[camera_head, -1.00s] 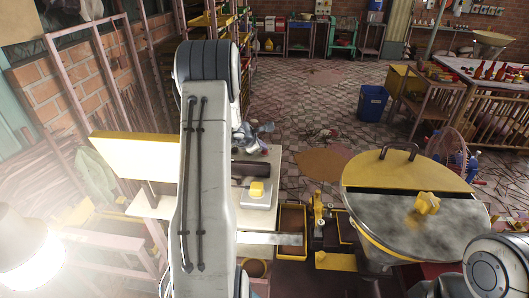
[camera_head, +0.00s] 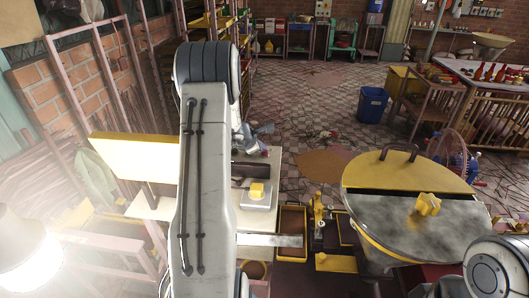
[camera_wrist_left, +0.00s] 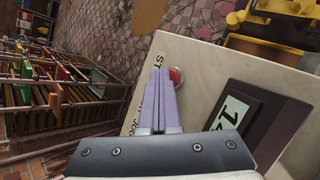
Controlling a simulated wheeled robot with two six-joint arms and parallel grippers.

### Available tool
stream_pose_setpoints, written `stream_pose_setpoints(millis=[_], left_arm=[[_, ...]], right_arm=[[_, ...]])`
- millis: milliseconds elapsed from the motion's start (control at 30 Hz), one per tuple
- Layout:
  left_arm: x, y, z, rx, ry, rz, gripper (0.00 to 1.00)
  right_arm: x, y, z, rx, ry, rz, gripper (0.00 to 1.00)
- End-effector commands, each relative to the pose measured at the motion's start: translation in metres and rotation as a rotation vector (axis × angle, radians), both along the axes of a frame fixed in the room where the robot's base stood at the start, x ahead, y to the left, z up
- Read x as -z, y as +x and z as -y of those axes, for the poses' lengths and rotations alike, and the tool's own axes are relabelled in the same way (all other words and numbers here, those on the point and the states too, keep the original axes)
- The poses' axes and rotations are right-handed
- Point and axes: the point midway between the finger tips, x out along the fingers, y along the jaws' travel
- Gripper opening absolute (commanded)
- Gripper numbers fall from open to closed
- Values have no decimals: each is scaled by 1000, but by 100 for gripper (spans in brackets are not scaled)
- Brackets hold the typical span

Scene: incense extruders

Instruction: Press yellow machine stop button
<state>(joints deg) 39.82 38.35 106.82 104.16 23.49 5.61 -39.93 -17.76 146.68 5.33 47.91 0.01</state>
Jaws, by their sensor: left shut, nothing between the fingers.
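My left gripper (camera_wrist_left: 160,72) shows in the left wrist view with its two pale purple fingers together and nothing between them. A red button (camera_wrist_left: 176,76) on a cream panel (camera_wrist_left: 205,62) is just right of the fingertips and partly covered by them. Whether they touch it I cannot tell. Black lettering beginning "ST" shows beside the fingers, partly hidden. In the head view the left gripper (camera_head: 254,136) is small, beyond my arm. My right gripper is out of view.
A large round metal drum with a yellow lid (camera_head: 400,170) stands at the right. A blue bin (camera_head: 372,104) and a work table (camera_head: 485,72) are farther back. Racks line the left wall. The tiled floor at the middle back has open room.

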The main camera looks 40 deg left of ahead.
Motion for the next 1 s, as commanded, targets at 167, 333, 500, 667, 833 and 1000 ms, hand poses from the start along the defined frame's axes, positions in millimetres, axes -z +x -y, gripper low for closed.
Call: stream_pose_setpoints(millis=[167, 333, 500, 667, 833, 1000], left_arm=[[-12, 0, 0, 1, 1, 0, 0], [-13, 0, 0, 1, 1, 0, 0], [-13, 0, 0, 1, 1, 0, 0], [-20, 0, 0, 1, 1, 1, 0], [-38, 0, 0, 1, 2, 2, 0], [-55, 0, 0, 1, 1, 1, 0]], right_arm=[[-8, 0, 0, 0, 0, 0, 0], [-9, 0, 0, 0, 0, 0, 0], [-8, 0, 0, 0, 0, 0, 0], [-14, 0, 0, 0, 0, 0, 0], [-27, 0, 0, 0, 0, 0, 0], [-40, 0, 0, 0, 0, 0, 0]])
